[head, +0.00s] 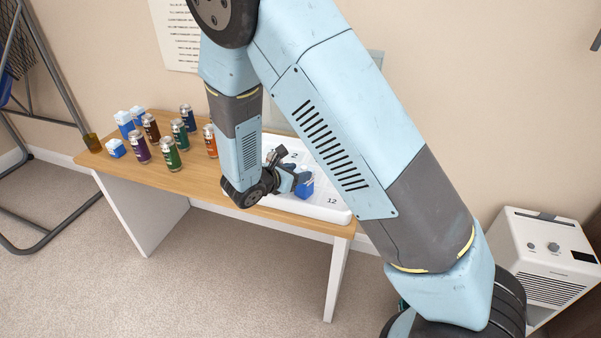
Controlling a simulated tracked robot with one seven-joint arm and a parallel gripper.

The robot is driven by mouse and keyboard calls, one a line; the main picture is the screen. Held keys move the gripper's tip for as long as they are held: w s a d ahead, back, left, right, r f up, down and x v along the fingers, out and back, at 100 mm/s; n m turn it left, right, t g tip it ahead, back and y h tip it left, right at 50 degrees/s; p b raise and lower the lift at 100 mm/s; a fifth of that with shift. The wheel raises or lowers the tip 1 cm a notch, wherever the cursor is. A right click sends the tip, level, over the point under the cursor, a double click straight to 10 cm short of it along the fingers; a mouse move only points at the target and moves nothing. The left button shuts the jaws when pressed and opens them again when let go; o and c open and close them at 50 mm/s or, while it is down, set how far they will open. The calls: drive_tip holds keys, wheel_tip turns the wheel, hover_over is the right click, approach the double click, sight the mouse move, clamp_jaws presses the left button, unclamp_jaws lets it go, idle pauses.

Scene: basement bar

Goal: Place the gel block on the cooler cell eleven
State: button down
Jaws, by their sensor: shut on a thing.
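The cooler (325,210) is a white tray with numbered cells at the right end of the wooden table. The numbers 2 and 12 show; cell eleven's number is not readable, and my arm hides much of the tray. My gripper (296,182) is over the front part of the tray, shut on a blue gel block (306,190). The block is just left of and behind the number 12. I cannot tell whether it touches the tray. More blue blocks with white tops (124,122) stand at the table's left end.
Several cans, among them a purple one (140,149) and a green one (170,154), stand left of the tray. An amber glass (92,142) is at the left edge. A white appliance (548,260) stands at the right. The table's front middle (203,185) is bare.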

drive_tip(key=shift+c, duration=2.1)
unclamp_jaws()
drive_tip(key=v, duration=1.2)
drive_tip(key=s+d+r+m+g+y, duration=0.15)
drive_tip(key=d+r+m+g, duration=0.25)
drive_tip(key=d+r+m, duration=0.45)
drive_tip(key=s+d+r+m+g+y, duration=0.1)
drive_tip(key=s+d+r+m+g, duration=0.3)
drive_tip(key=d, duration=0.7)
drive_tip(key=s+d+r+m+t+y, duration=0.3)
drive_tip(key=s+d+r+m+y, duration=0.3)
drive_tip(key=s+d+r+m, duration=0.4)
wheel_tip(320, 180, up, 3)
drive_tip(key=s+m, duration=0.1)
drive_tip(key=m, duration=0.4)
drive_tip(key=shift+s+d+t, duration=0.3)
drive_tip(key=shift+d, duration=0.05)
